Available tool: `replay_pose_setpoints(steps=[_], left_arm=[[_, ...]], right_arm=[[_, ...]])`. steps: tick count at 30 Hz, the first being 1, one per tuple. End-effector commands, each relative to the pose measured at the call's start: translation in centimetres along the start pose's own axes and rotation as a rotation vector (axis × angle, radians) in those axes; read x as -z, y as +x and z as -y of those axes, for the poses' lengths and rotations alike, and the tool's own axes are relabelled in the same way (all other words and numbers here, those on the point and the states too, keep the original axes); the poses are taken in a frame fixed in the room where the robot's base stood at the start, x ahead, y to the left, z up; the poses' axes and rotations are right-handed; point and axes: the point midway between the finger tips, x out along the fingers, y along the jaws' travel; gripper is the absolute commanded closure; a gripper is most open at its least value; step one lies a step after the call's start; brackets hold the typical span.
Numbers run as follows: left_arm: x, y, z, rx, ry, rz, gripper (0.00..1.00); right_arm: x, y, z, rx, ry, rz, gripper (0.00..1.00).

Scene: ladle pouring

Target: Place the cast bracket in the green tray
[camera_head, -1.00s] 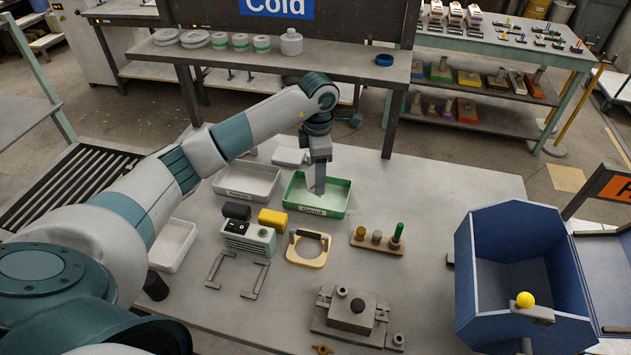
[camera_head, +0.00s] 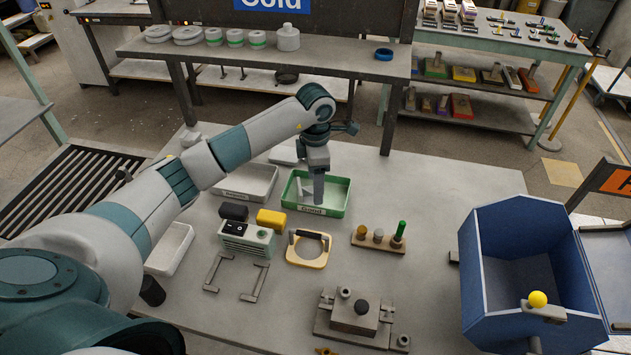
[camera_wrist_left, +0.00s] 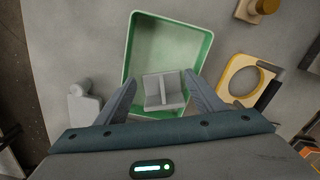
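The green tray (camera_head: 346,197) stands on the table near its far edge, with a label on its front wall. The cast bracket (camera_wrist_left: 163,90), a light grey angled piece with a middle rib, is inside the tray close to one wall. It also shows in the head view (camera_head: 306,189), partly covered by my gripper. My left gripper (camera_head: 319,200) points down over the tray. In the left wrist view its fingers (camera_wrist_left: 164,84) are spread either side of the bracket, with gaps showing. My right gripper is in neither view.
A grey tray (camera_head: 246,196) stands left of the green one. A yellow ring-shaped part (camera_head: 307,262), a wooden peg stand (camera_head: 377,246) and a yellow block (camera_head: 271,219) lie in front. A blue bin (camera_head: 484,290) stands right. Bare table lies right of the green tray.

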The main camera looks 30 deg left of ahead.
Motion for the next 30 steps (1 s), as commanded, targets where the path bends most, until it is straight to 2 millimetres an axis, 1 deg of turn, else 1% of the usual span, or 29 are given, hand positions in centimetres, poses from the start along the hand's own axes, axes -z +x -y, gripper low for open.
replay_pose_setpoints(steps=[8,11,14,18,24,30], left_arm=[[0.0,-0.4,0.0,0.0,0.0,0.0,0.38],[0.0,-1.4,-0.1,-0.001,0.0,0.0,0.38],[0.0,-2.8,-0.1,-0.003,0.0,0.001,0.38],[0.0,-5.2,-0.1,-0.003,0.001,0.001,0.38],[0.0,-8.8,-0.1,-0.003,0.001,0.001,0.38],[0.0,-11.4,-0.1,-0.002,0.0,0.001,0.38]], right_arm=[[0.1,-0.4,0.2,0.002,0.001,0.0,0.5],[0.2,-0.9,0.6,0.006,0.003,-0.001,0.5],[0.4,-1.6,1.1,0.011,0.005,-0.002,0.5],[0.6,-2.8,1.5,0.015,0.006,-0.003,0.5],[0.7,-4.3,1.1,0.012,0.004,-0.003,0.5],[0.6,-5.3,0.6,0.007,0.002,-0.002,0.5]])
